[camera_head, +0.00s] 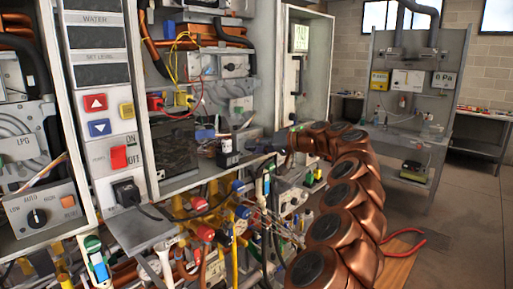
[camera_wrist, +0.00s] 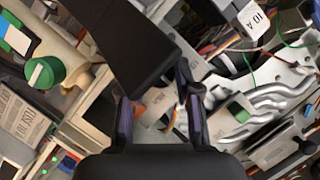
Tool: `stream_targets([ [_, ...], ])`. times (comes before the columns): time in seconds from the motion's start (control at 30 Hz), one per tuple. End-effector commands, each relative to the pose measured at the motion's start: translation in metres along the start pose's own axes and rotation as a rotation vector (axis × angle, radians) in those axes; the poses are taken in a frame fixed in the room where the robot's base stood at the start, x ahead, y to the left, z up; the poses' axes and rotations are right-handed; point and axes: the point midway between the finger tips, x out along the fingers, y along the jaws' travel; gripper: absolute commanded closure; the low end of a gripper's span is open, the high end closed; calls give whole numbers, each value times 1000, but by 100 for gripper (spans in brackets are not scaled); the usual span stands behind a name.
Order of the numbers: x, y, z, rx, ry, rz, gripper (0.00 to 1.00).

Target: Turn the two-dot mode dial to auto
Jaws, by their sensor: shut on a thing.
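A grey panel marked LOW, AUTO and HIGH at the lower left of the head view carries a black mode dial (camera_head: 37,218). Another grey panel in the middle cabinet has a dark knob (camera_head: 231,67). I cannot make out dots on either, so I cannot tell which is the two-dot dial. My gripper (camera_wrist: 160,113) has its two dark fingers on either side of a dark block (camera_wrist: 140,50) and is shut on it. In the head view the gripper is far right of the LOW-AUTO-HIGH panel, its tips hard to tell among the clutter.
In the wrist view a green round cap (camera_wrist: 45,72) is at the left and a grey ribbed plate (camera_wrist: 255,95) at the right. Open floor lies at the right.

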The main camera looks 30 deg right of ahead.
Motion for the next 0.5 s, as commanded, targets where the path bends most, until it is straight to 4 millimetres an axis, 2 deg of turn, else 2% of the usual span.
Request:
stream_targets([
  [0.03,0,0,0,-1,0,-1,100],
  [0.07,0,0,0,-1,0,-1,65],
  [0.1,0,0,0,-1,0,-1,61],
  [0.3,0,0,0,-1,0,0,42],
  [0.5,0,0,0,-1,0,0,42],
])
